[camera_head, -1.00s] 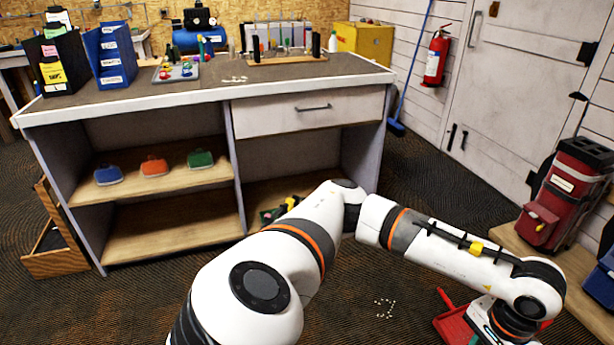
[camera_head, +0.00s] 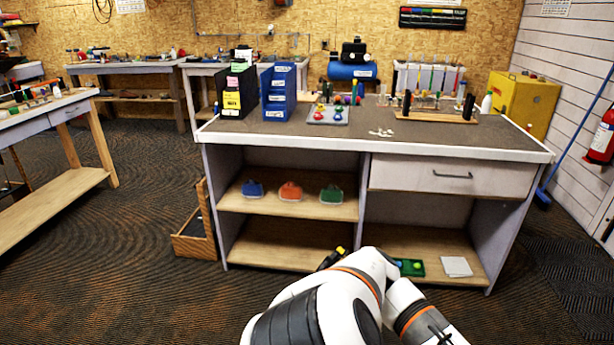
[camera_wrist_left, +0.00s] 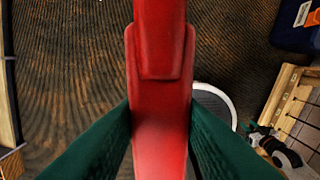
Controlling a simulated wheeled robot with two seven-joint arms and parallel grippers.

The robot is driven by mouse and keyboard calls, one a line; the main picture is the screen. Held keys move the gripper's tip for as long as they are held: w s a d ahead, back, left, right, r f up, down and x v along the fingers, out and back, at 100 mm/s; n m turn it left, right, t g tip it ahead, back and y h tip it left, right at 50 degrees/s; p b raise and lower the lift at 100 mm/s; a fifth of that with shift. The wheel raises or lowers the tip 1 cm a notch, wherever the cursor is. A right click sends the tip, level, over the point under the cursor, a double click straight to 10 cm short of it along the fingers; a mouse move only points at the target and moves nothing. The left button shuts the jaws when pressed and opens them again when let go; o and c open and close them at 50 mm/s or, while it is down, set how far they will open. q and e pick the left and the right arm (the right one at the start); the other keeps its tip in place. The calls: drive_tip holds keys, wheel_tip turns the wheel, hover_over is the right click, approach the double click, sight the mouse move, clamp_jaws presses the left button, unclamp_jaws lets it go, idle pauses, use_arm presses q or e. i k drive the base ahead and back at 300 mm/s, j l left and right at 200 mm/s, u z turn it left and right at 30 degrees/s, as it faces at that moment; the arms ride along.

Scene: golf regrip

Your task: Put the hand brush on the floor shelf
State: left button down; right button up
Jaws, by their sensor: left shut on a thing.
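In the left wrist view my left gripper (camera_wrist_left: 160,140) is shut on a long red handle, which appears to be the hand brush (camera_wrist_left: 160,100). The handle runs up between the dark green fingers and out of the frame. Its bristles are not visible. In the head view my left arm comes in at the bottom, and its gripper and the brush are out of frame. The floor shelf (camera_head: 275,247) is the low wooden board under the workbench. Its left bay looks mostly bare. My right gripper is not in view.
Blue (camera_head: 253,189), orange (camera_head: 290,191) and green (camera_head: 331,194) items sit on the shelf above. A yellow and black tool (camera_head: 333,258) lies near the divider. The right bay holds a green tray (camera_head: 412,268) and a pale stack (camera_head: 456,266). A wooden crate (camera_head: 194,235) stands left of the bench.

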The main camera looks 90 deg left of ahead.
sight(317, 244)
drive_tip(key=j+u, duration=0.3)
drive_tip(key=u, duration=0.15)
drive_tip(key=i+j+u, duration=0.2)
drive_tip(key=u, duration=0.3)
drive_tip(key=i+j+u, duration=0.15)
drive_tip(key=u, duration=0.3)
drive_tip(key=i+j+u, duration=0.2)
drive_tip(key=u, duration=0.3)
drive_tip(key=i+j+u, duration=0.1)
drive_tip(key=i, duration=0.3)
drive_tip(key=i+j, duration=0.25)
drive_tip(key=i, duration=0.15)
drive_tip(key=i+j+u, duration=0.15)
drive_tip(key=i, duration=0.25)
